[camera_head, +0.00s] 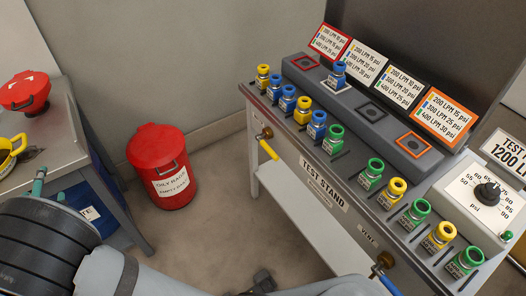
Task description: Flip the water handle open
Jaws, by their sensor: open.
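Two valve handles show on the front of the test stand (325,200). A yellow handle (268,149) hangs from a brass valve at the stand's left end and slants down to the right. A blue handle (388,286) sits below another brass valve (384,262) near the bottom edge, partly cut off by the frame. A small label (367,237) is just above it; I cannot read it surely, so I cannot confirm which handle is the water one. My grey arm crosses the bottom of the view. I cannot make out my gripper's fingers.
Several fittings with blue, yellow and green rings line the stand top, with a dial box (487,196) at right. A red bin (162,166) stands on the floor. A table (60,140) is at left. Open floor lies before the stand.

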